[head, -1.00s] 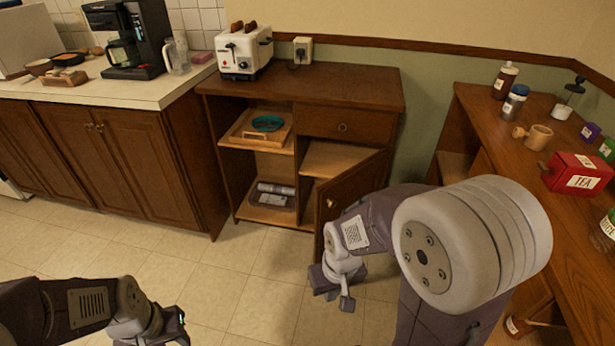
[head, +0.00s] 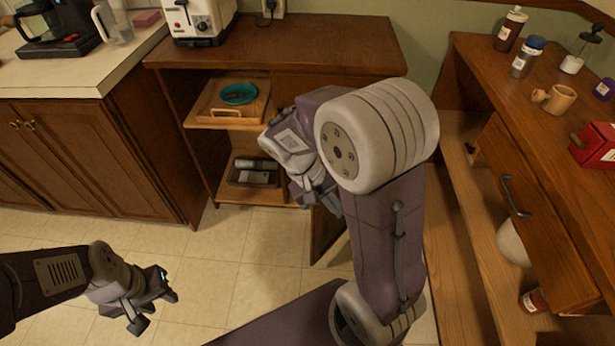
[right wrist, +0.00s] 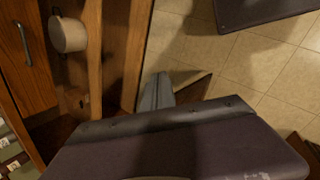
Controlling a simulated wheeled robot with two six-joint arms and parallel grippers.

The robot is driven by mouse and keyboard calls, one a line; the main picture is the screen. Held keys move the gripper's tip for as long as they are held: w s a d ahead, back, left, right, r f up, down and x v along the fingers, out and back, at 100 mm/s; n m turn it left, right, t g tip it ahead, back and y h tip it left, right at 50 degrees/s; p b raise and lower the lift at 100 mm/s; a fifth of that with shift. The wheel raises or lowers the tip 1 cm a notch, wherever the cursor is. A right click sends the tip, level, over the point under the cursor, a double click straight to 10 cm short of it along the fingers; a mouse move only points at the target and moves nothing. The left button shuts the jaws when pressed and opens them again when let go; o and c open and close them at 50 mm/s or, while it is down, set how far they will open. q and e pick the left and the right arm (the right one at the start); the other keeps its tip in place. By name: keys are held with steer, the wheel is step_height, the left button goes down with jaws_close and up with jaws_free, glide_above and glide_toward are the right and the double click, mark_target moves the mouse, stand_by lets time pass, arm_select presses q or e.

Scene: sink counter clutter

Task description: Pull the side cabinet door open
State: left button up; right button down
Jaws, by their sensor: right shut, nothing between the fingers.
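The side cabinet (head: 270,45) is brown wood, with open shelves on its left. Its door (head: 326,235) stands partly open at the lower right. My right arm hides most of the door and its knob. My right gripper (head: 325,203) is shut and empty, at the door's upper part near the opening; I cannot tell whether it touches the door. In the right wrist view a grey finger (right wrist: 157,90) points toward a dark wooden edge. My left gripper (head: 155,306) is open and empty above the floor at lower left, away from the cabinet.
A toaster (head: 203,20) stands on the cabinet top. A wooden tray (head: 205,112) and a teal bowl (head: 239,94) are on its upper shelf. A wooden counter (head: 520,100) with a drawer handle (head: 514,197) is close at right. The tiled floor (head: 235,270) is free in front.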

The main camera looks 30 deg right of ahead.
steer(key=w+h+b, duration=0.2)
steer(key=w+h, duration=0.1)
steer(key=w, duration=0.1)
steer(key=w+d+r+h+b, duration=0.1)
steer(key=w+h+b, duration=0.1)
steer(key=w, duration=0.3)
steer(key=w+h+b, duration=0.2)
steer(key=w+h, duration=0.2)
steer(key=shift+w+d+r+t, duration=0.15)
steer(key=shift+r+t, duration=0.05)
steer(key=shift+t, duration=0.1)
steer(key=w+a+f+n+t+h+b, duration=0.2)
steer(key=w+a+f+t+h+b, duration=0.3)
steer(key=a+f, duration=0.55)
steer(key=s+d+r+y+b, duration=0.1)
steer(key=d+b, duration=0.3)
steer(key=d, duration=0.6)
steer(key=shift+s+d+r+g+b, duration=0.2)
steer(key=shift+s+r+g+b, duration=0.15)
steer(key=shift+s+r, duration=0.2)
steer(key=shift+n, duration=0.3)
